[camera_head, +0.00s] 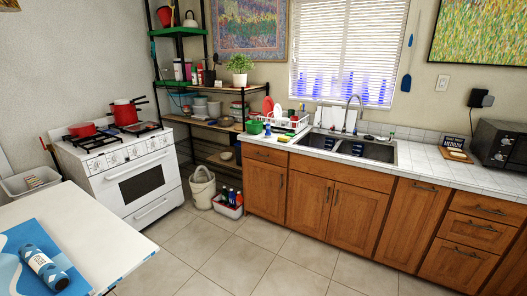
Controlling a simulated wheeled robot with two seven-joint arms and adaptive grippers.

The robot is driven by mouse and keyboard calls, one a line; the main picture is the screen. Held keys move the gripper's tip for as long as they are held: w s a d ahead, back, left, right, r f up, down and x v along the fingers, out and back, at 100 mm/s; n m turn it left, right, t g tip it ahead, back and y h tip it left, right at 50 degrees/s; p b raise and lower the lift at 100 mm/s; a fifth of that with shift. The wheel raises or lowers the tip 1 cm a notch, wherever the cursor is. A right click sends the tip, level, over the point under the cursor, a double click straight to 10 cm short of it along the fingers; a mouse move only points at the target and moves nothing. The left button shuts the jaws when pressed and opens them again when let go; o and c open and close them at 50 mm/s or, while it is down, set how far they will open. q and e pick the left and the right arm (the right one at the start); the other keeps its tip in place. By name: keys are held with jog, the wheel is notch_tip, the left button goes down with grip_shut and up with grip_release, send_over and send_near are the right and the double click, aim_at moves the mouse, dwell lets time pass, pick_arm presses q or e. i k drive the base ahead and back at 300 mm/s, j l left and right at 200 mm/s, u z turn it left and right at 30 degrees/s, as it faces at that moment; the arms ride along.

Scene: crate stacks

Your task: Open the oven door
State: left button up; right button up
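The white oven (128,174) stands against the left wall, under a stove top with red pots. Its door (137,183) has a dark window and a light horizontal handle (136,166) above the window. The door looks shut. A drawer with its own handle shows below the door. Neither of my grippers is in view.
A white table (88,232) with a blue bottle (45,268) fills the lower left, near the oven's front. A bag (202,187) and a bin (228,207) stand right of the oven. Wooden cabinets (330,205) line the right. The tiled floor (235,258) in the middle is clear.

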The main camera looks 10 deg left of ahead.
aim_at(124, 189)
jog(key=i, duration=0.85)
jog(key=i+u, duration=0.15)
jog(key=i, duration=0.25)
jog(key=i+l+u, duration=0.2)
jog(key=i, duration=0.2)
jog(key=i+u, duration=0.3)
jog(key=u, duration=0.15)
jog(key=i+l+u, duration=0.15)
jog(key=i+u, duration=0.25)
jog(key=i+l+u, duration=0.2)
jog(key=u, duration=0.25)
jog(key=i+l+u, duration=0.25)
jog(key=u, duration=0.2)
jog(key=i+l+u, duration=0.25)
jog(key=l, duration=0.3)
